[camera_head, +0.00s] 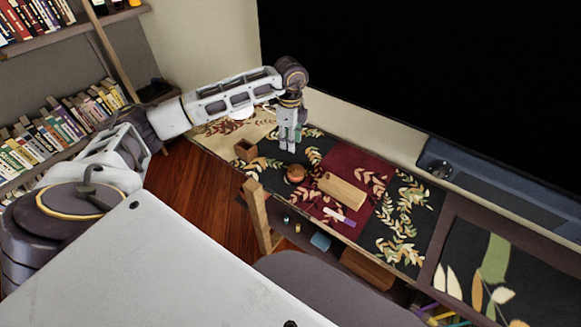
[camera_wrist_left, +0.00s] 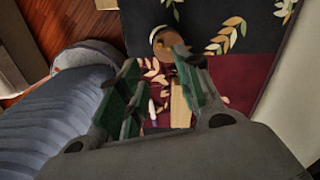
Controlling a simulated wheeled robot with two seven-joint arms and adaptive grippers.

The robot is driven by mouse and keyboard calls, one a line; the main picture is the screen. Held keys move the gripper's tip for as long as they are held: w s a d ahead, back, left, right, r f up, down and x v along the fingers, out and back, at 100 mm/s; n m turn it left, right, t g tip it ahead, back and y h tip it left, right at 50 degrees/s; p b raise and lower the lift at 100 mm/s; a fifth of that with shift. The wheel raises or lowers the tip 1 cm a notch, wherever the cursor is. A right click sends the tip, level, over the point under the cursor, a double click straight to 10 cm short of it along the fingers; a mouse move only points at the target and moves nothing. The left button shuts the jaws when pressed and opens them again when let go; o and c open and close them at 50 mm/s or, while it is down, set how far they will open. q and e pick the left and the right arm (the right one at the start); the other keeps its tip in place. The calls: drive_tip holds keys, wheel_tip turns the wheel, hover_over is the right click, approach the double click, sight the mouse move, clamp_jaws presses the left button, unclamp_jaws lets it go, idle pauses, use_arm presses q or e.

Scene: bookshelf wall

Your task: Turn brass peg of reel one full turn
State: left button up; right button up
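The reel (camera_head: 296,173) is a small round orange-brown piece on the dark leaf-patterned part of the runner. It also shows in the left wrist view (camera_wrist_left: 168,37), beyond the fingertips and partly covered by one finger. A small light spot shows on it there; I cannot tell whether this is the brass peg. My left gripper (camera_head: 288,146) hangs pointing down, just behind the reel in the head view. In the left wrist view its green-padded fingers (camera_wrist_left: 155,62) are apart with nothing held between them. My right gripper is not in view.
A wooden block (camera_head: 341,192) lies right of the reel on the dark red part, with a pale pen-like item (camera_head: 340,217) in front. A small open wooden box (camera_head: 245,150) stands left. A wooden post (camera_head: 256,208) rises at the front edge. A large black screen stands behind.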

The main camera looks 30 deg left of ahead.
sight(290, 168)
use_arm(q)
drive_tip(key=shift+f, duration=0.1)
drive_tip(key=shift+f, duration=6.8)
clamp_jaws()
